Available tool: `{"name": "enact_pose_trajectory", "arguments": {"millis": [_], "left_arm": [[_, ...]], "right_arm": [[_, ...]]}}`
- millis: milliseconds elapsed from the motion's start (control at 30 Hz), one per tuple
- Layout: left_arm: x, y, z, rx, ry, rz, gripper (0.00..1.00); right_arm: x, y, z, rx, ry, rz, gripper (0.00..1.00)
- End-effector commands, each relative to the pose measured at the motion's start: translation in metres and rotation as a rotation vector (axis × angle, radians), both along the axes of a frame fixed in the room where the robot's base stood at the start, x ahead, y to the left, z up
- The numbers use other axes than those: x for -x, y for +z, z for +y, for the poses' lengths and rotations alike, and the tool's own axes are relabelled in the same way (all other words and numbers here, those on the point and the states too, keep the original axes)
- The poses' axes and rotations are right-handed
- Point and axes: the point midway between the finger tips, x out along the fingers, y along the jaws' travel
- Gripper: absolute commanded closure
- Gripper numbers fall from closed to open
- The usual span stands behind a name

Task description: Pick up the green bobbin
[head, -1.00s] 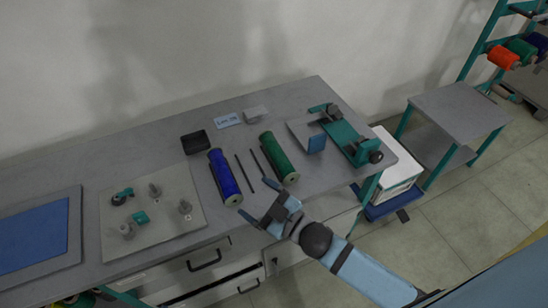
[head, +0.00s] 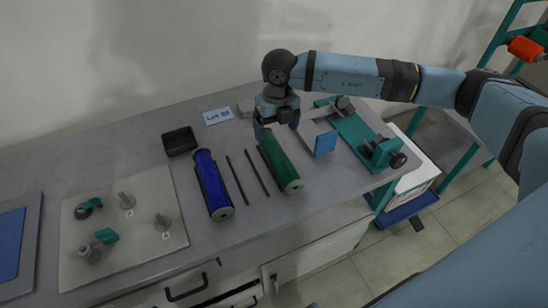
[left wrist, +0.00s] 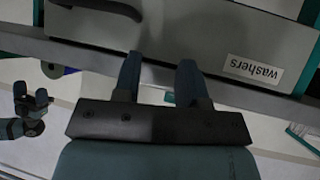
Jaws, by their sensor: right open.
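The green bobbin (head: 281,165) lies on the grey workbench (head: 245,238), its long side running away from me. A blue bobbin (head: 213,186) lies to its left. My right gripper (head: 275,128) is open, pointing down at the far end of the green bobbin and partly covering that end. I cannot tell whether its fingers touch the bobbin. My left gripper is outside the head view. In the left wrist view (left wrist: 159,80) its two fingers are apart with nothing between them, in front of a drawer.
Two thin dark rods (head: 257,173) lie between the bobbins. A small black tray (head: 179,142) stands at the back left. A blue block (head: 325,143) and a green winding fixture (head: 358,133) stand right of the green bobbin. A drawer labelled washers (left wrist: 190,35) shows in the left wrist view.

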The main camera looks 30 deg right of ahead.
Motion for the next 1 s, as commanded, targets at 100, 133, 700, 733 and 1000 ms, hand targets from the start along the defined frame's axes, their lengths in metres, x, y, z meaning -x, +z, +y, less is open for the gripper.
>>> {"name": "enact_pose_trajectory", "arguments": {"millis": [100,133,700,733,1000], "left_arm": [[0.0,-0.002,0.0,0.001,0.0,0.0,0.62],[0.0,-0.002,0.0,0.001,0.0,0.0,0.62],[0.004,-0.004,-0.002,0.004,-0.003,0.006,0.62],[0.004,-0.003,-0.002,0.004,-0.003,0.006,0.62],[0.002,-0.001,-0.002,0.002,-0.003,0.0,0.62]], "right_arm": [[-0.006,-0.002,-0.013,0.056,-0.019,-0.016,0.14],[-0.006,-0.005,-0.014,0.061,-0.021,-0.016,0.14],[-0.006,-0.083,-0.013,0.059,-0.02,-0.019,0.14],[-0.006,-0.085,-0.013,0.059,-0.02,-0.019,0.14],[-0.004,-0.12,-0.009,0.059,-0.019,-0.017,0.14]]}}
